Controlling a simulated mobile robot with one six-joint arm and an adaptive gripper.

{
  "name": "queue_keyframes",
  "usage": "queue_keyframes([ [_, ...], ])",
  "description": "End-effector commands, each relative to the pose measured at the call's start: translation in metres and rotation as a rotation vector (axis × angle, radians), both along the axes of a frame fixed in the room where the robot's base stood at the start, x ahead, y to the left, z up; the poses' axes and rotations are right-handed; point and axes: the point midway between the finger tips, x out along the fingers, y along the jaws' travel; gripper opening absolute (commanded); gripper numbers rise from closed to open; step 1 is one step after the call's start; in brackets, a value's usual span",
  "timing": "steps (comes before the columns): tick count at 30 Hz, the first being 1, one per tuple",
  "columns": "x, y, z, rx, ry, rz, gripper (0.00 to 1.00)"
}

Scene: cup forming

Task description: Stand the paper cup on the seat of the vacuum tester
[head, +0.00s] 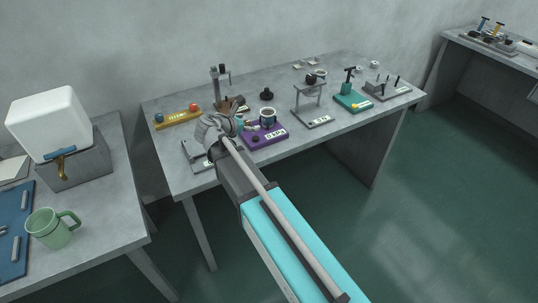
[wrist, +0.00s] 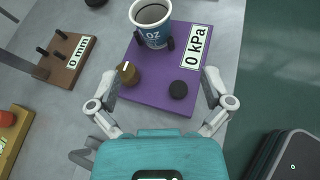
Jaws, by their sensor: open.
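The vacuum tester is a purple base (wrist: 150,92) with a "0 kPa" label, a brass knob and a black knob; in the head view it (head: 252,142) lies near the table's front edge. The blue and white paper cup (wrist: 152,33) stands upright at the tester's far end, between small black posts; it also shows in the head view (head: 267,119). The seat under the cup is hidden. My gripper (wrist: 160,76) is open and empty, its fingers apart over the near part of the base, clear of the cup. The arm partly covers this area in the head view.
A brown "0 mm" plate (wrist: 68,62) with black pegs lies left of the tester. A yellow tray (head: 178,119) with balls lies behind on the left. A grey stand (head: 310,100) and a teal press (head: 352,101) stand to the right. A green mug (head: 50,230) is on the left table.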

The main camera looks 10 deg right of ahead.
Motion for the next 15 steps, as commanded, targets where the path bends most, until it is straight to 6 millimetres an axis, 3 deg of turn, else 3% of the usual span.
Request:
queue_keyframes([
  [8,-0.037,-0.04,-0.031,0.318,-0.1,-0.243,1.0],
  [15,-0.089,-0.074,-0.067,0.697,-0.234,-0.627,1.0],
])
